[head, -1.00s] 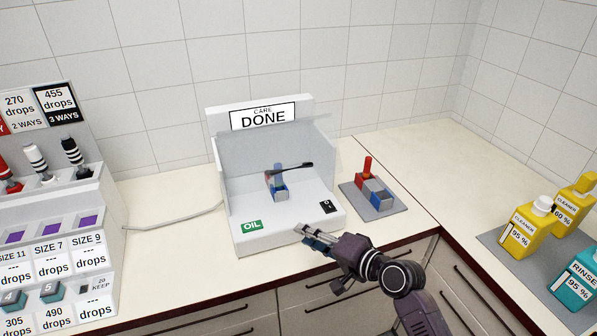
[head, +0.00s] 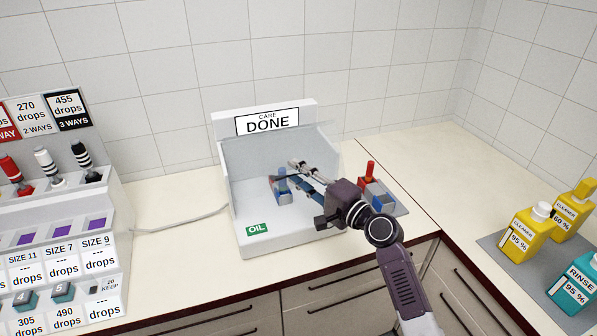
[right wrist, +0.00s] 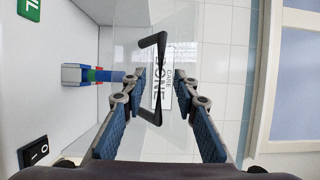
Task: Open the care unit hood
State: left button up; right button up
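The white care unit (head: 240,232) stands on the counter with a "CARE DONE" sign on its back. Its clear hood (right wrist: 128,40) is hard to make out; I cannot tell its exact angle. The black hood handle (right wrist: 160,78) lies between the fingers of my right gripper (right wrist: 160,88) in the right wrist view. The gripper is open, one finger on each side of the handle. In the head view my right gripper (head: 290,172) reaches over the unit from the right and partly hides the handle. A blue holder (head: 283,190) stands inside. My left gripper is out of view.
A drop dispenser (head: 62,220) stands at the left. A grey plate with red and blue parts (head: 378,195) lies right of the unit, partly behind my arm. Yellow cleaner bottles (head: 528,232) and a teal rinse bottle (head: 575,285) stand at the far right.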

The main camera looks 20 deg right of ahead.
jog(key=shift+w, duration=0.1)
grip_shut()
dwell(0.4)
